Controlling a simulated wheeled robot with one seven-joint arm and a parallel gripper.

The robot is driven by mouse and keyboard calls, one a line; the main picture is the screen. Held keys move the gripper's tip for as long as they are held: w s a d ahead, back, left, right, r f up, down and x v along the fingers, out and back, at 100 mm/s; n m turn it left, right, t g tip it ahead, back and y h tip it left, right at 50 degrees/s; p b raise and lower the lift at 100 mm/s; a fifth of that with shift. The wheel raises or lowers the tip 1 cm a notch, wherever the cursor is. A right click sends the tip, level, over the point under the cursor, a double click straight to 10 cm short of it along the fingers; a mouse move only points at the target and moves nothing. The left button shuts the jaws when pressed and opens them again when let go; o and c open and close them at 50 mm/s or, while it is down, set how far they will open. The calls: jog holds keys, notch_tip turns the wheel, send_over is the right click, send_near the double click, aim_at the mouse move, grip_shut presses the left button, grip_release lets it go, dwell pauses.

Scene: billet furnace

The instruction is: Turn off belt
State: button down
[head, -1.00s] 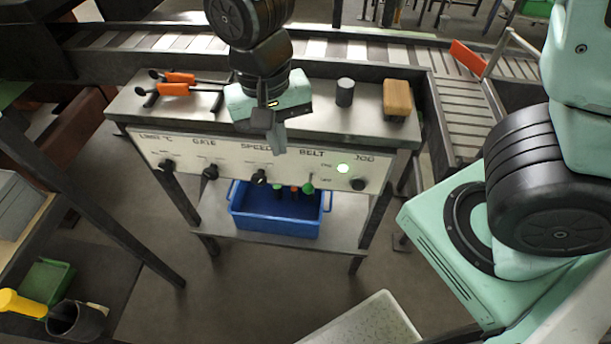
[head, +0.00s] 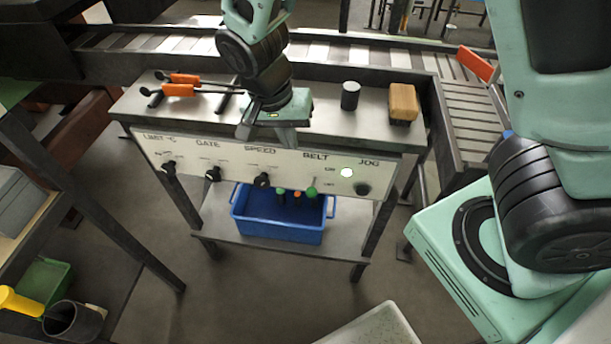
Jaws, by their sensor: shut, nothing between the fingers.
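Black knobs (head: 262,180) and a dark JOG button (head: 362,189) flank the switch. A blue bin (head: 278,225) stands on the shelf below. The roller conveyor (head: 465,110) runs behind.

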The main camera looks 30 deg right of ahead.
send_over(313, 187)
jog(key=w+a, duration=0.2)
jog(key=w, duration=0.1)
jog(key=a+x, duration=0.2)
jog(key=x, duration=0.6)
jog(key=shift+s+d+f+p, duration=0.2)
jog(key=shift+s+f, duration=0.15)
jog(key=shift+f, duration=0.25)
jog(key=shift+s+d+f+p, duration=0.15)
jog(key=shift+s+f, duration=0.2)
jog(key=shift+f, duration=0.25)
jog(key=shift+s+d+f+p, duration=0.1)
jog(key=shift+s+f+p, duration=0.1)
jog(key=shift+s+f, duration=0.3)
